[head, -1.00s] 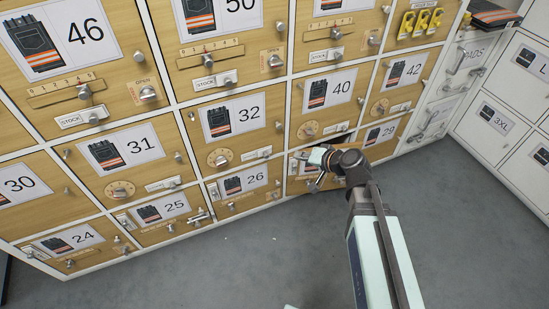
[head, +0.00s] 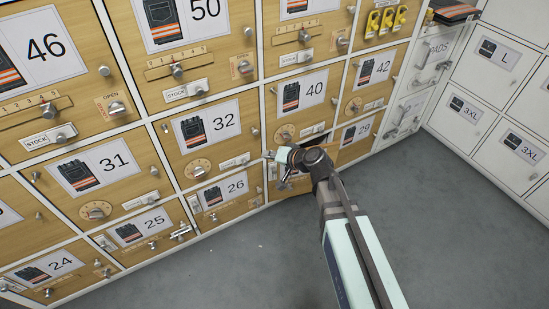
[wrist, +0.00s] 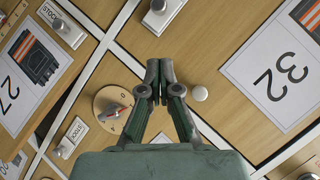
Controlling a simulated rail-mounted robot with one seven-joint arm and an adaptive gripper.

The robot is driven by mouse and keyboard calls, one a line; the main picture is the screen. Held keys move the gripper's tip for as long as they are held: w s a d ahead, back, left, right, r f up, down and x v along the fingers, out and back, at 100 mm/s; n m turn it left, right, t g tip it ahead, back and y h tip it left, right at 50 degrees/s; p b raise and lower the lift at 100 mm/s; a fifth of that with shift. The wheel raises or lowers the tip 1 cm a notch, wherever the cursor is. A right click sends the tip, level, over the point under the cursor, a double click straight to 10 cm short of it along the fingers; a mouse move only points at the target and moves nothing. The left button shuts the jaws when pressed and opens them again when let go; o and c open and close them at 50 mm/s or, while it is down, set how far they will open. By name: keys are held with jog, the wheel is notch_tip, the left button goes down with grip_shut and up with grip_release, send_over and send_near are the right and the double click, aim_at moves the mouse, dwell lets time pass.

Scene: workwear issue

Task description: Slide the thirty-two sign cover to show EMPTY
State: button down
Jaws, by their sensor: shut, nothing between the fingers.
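Locker door 32 (head: 180,140) has a picture label (head: 206,126), a dial (head: 199,169) and a sign strip (head: 234,161) low on its right. My gripper (head: 268,155) is shut and empty, just right of the 32 sign in the head view. In the wrist view the closed fingertips (wrist: 160,68) point toward that sign, apart from its knob.
Door 40's dial (wrist: 113,108) and STOCK sign (wrist: 75,135) are beside my fingers. Door 27 (wrist: 62,85) looks slightly ajar at left. Doors 26 (head: 232,187) and 31 (head: 125,165) are close by. The grey floor (head: 200,265) is clear.

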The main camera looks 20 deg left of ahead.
aim_at(245, 159)
jog(key=a+f, duration=0.1)
jog(key=a+f+b, duration=0.1)
jog(key=a+f, duration=0.2)
jog(key=a, duration=0.1)
jog(key=shift+w+a+f+b, duration=0.15)
jog(key=shift+w+b, duration=0.15)
jog(key=shift+w, duration=0.05)
jog(key=shift+s+a+f, duration=0.2)
jog(key=shift+a+f, duration=0.2)
jog(key=s+a, duration=0.4)
jog(key=shift+s+a, duration=0.25)
jog(key=shift+a, duration=0.05)
jog(key=shift+r, duration=0.1)
